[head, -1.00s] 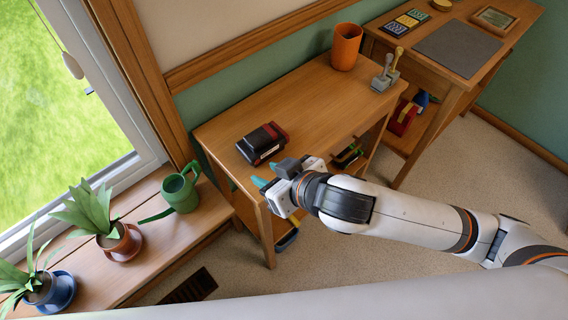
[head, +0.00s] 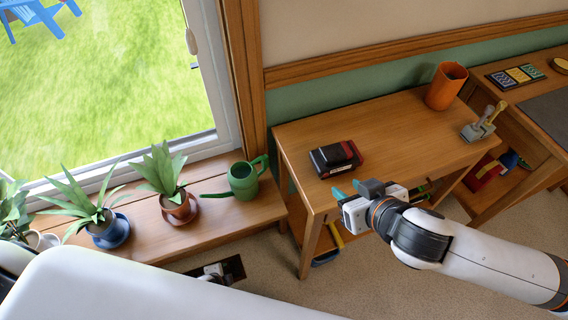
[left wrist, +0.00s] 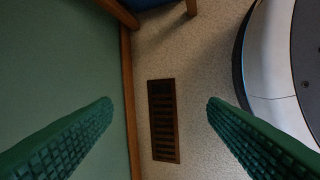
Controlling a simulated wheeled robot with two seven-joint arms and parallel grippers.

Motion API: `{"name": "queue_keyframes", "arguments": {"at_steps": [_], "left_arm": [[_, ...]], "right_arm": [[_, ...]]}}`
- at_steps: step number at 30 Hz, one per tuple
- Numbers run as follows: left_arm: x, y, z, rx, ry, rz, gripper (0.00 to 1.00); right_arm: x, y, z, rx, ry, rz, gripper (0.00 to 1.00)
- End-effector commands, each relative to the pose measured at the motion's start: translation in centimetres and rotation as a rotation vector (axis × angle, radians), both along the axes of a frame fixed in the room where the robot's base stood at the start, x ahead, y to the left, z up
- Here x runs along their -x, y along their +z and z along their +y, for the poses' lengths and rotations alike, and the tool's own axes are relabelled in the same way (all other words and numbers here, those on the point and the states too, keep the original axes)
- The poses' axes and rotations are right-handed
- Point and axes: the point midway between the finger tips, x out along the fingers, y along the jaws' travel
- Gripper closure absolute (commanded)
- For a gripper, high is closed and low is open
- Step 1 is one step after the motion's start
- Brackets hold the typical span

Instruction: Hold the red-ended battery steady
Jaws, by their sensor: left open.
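The battery (head: 342,153), a dark block with a red end and a black part at its left, lies on the small wooden table (head: 400,120). My right gripper (head: 347,190) is at the table's front edge, just in front of the battery and apart from it. Its two teal fingertips show with a gap between them and nothing held. My left gripper (left wrist: 160,108) is open and empty, with its green fingers wide apart above the floor in the left wrist view. In the head view only a small part near the floor vent seems to show, mostly hidden by my own body.
An orange cup (head: 445,88) and a grey holder with levers (head: 482,124) stand at the table's right. A green watering can (head: 243,182) and potted plants (head: 160,170) stand on the window bench at left. A floor vent (left wrist: 163,120) lies beside the wall.

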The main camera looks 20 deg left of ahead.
Motion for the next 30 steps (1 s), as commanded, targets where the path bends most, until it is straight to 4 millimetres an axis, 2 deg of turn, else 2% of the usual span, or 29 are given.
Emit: {"name": "queue_keyframes", "arguments": {"at_steps": [1, 4, 9, 12, 16, 21, 27, 30], "left_arm": [[-2.3, 2.0, -0.3, -0.052, -0.145, -0.053, 0.33], [-4.7, 5.5, -2.0, -0.15, -0.414, -0.135, 0.33], [-5.2, 11.0, -5.0, -0.265, -0.774, -0.259, 0.33], [-5.1, 14.3, -6.9, -0.23, -0.882, -0.334, 0.33], [-7.6, 19.4, -10.0, 0.058, -0.796, -0.424, 0.33], [-12.4, 26.4, -12.9, 0.512, -0.552, -0.48, 0.33], [-17.1, 35.3, -14.4, 0.983, -0.332, -0.502, 0.33], [-18.4, 38.6, -14.4, 1.143, -0.272, -0.5, 0.33]], "right_arm": [[0.0, 0.0, 0.0, 0.0, 0.0, 0.0, 0.64], [0.0, 0.0, 0.0, 0.0, 0.0, 0.0, 0.64], [0.0, 0.0, 0.0, 0.0, 0.0, 0.0, 0.64], [0.0, 0.0, 0.0, 0.0, 0.0, 0.0, 0.64], [0.0, 0.0, 0.0, 0.0, 0.0, 0.0, 0.64], [0.0, 0.0, 0.0, 0.0, 0.0, 0.0, 0.64], [0.0, 0.0, 0.0, 0.0, 0.0, 0.0, 0.64], [0.0, 0.0, 0.0, 0.0, 0.0, 0.0, 0.64]]}}
